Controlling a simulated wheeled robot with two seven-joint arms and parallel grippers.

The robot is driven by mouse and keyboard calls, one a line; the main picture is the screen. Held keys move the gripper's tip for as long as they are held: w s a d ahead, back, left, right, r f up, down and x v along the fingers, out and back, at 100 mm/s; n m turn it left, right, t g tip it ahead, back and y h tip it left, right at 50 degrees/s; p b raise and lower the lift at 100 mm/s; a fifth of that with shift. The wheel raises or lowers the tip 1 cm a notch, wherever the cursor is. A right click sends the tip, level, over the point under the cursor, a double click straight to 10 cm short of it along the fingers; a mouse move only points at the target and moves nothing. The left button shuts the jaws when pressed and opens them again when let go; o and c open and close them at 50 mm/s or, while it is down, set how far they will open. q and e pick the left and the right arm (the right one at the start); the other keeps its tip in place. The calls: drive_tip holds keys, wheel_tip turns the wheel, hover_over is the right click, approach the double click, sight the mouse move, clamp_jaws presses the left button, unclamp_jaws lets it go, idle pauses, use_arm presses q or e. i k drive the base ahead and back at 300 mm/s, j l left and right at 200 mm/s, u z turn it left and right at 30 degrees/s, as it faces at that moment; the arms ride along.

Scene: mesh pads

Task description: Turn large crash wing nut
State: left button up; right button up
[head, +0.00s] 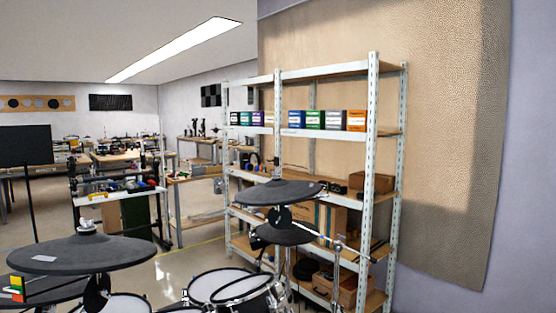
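A large dark cymbal pad (82,254) is at the lower left, on a stand. A second dark cymbal pad (278,193) is near the middle, in front of the shelf, with a small dark knob (277,181) on top. I cannot tell for sure which pad is the large crash. Neither of my grippers is in view.
White-topped mesh drums (222,287) and a smaller dark pad (283,234) fill the lower middle. A metal shelf (373,160) with boxes stands behind them. Workbenches (130,159) are at the back left. Some open floor (185,262) shows between drums and benches.

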sight(276, 177)
drive_tip(key=i+l+u, duration=0.1)
drive_tip(key=i+l, duration=0.25)
drive_tip(key=i+l+u, duration=0.1)
drive_tip(key=i+l, duration=0.25)
drive_tip(key=l, duration=0.15)
drive_tip(key=i+l, duration=0.3)
drive_tip(key=l, duration=0.15)
drive_tip(key=i+l+u, duration=0.15)
drive_tip(key=i+l, duration=0.2)
drive_tip(key=l, duration=0.1)
